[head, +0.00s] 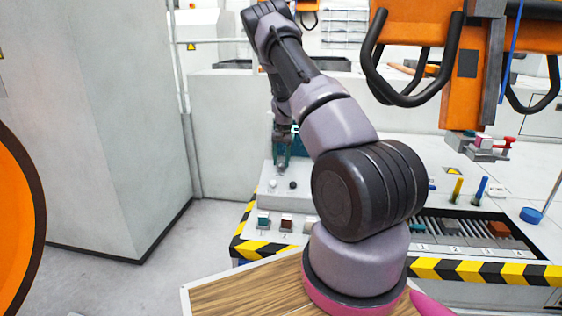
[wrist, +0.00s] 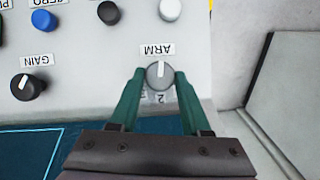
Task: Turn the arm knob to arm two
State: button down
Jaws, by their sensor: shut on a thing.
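The arm knob (wrist: 159,75) is a round grey knob with a white line across its upper part, pointing up in the wrist view. A label reading ARM (wrist: 154,50) sits above it. A small label with a 2 (wrist: 160,97) shows below it between the fingers and is partly hidden. My gripper (wrist: 160,80) has its green fingers shut on the knob's two sides. In the head view my gripper (head: 282,158) reaches down to the light console at the back left, and the arm knob itself cannot be made out there.
In the wrist view, a black GAIN knob (wrist: 27,87), a blue knob (wrist: 44,19), a black knob (wrist: 109,12) and a white knob (wrist: 170,9) surround the arm knob. In the head view, orange gantry equipment (head: 470,60) hangs at the upper right and a wooden top (head: 240,295) lies in front.

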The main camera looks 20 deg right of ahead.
jog(key=m, duration=0.2)
jog(key=m+t+y, duration=0.1)
jog(key=shift+s+d+m, duration=0.15)
jog(key=shift+m, duration=0.25)
jog(key=shift+m+t+y, duration=0.3)
jog(key=shift+m+t, duration=0.5)
jog(key=shift+m, duration=0.5)
jog(key=shift+c, duration=1.8)
grip_release()
jog(key=shift+s, duration=0.1)
jog(key=v, duration=1)
jog(key=shift+r, duration=0.35)
jog(key=shift+s, duration=0.1)
